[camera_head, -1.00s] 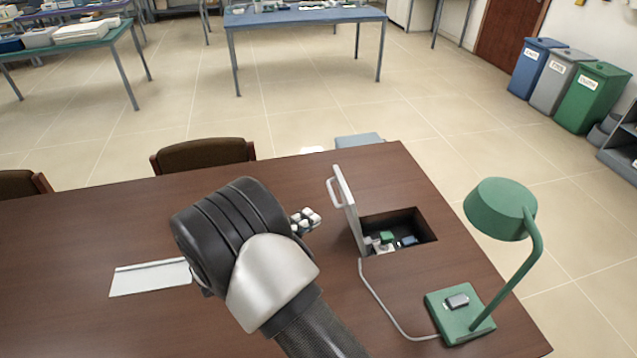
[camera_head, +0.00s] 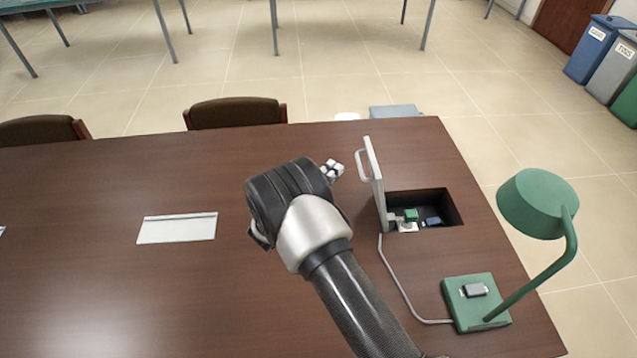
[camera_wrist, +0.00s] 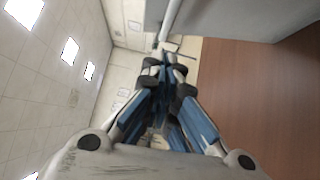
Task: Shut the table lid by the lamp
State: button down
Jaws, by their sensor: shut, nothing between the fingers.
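The table lid (camera_head: 375,182) is a pale panel with a handle (camera_head: 362,165) on its left face. It stands upright at the left edge of a dark opening (camera_head: 447,203) in the brown table. The green desk lamp (camera_head: 537,203) stands to the right of and nearer than the opening. My gripper (camera_head: 334,169) is shut and empty, a little left of the lid and its handle; they look apart in the head view. In the wrist view my gripper's fingers (camera_wrist: 166,62) point toward a grey panel, likely the lid (camera_wrist: 240,18), at the top.
Small green, blue and white items (camera_head: 411,215) lie in the opening. A grey cable (camera_head: 398,282) runs across the table from near the lid to the lamp base. A closed pale flap (camera_head: 177,228) lies at the left. A chair (camera_head: 236,112) stands behind the table.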

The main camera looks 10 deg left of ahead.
jog(key=d, duration=0.3)
jog(key=shift+w+d, duration=0.2)
jog(key=shift+d, duration=0.05)
jog(key=shift+r, duration=0.1)
